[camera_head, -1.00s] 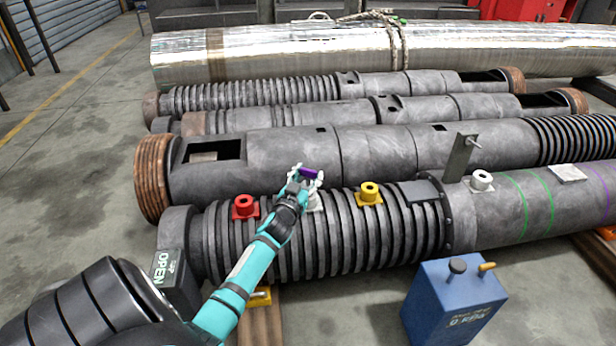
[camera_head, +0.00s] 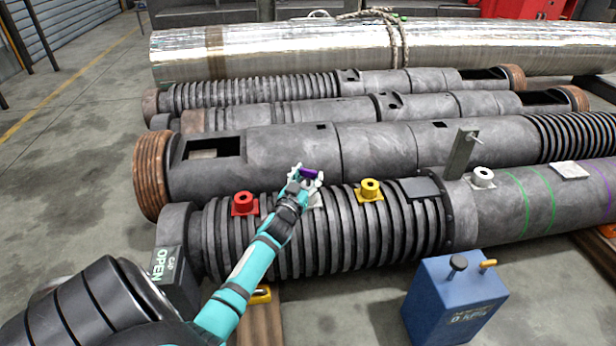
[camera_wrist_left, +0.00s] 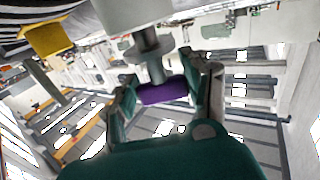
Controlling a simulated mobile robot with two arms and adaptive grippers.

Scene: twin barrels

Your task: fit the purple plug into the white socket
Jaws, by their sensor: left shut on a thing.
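My left gripper (camera_head: 306,176) is shut on the purple plug (camera_head: 309,173) above the ribbed barrel. In the left wrist view the plug's purple body (camera_wrist_left: 164,92) lies between the two fingers, with a grey flanged stem beyond it. A white socket (camera_head: 316,203) stands on the ribs between a red and a yellow socket, mostly hidden behind my gripper. In the left wrist view a pale block (camera_wrist_left: 130,10), likely this socket, shows at the top by the stem's end. I cannot tell whether they touch. My right gripper is not in view.
The red socket (camera_head: 244,203) and yellow socket (camera_head: 370,190) stand close on either side. Another whitish socket (camera_head: 483,178) and an upright metal bracket (camera_head: 461,154) are farther right. A blue box (camera_head: 455,300) stands in front. More barrels lie behind.

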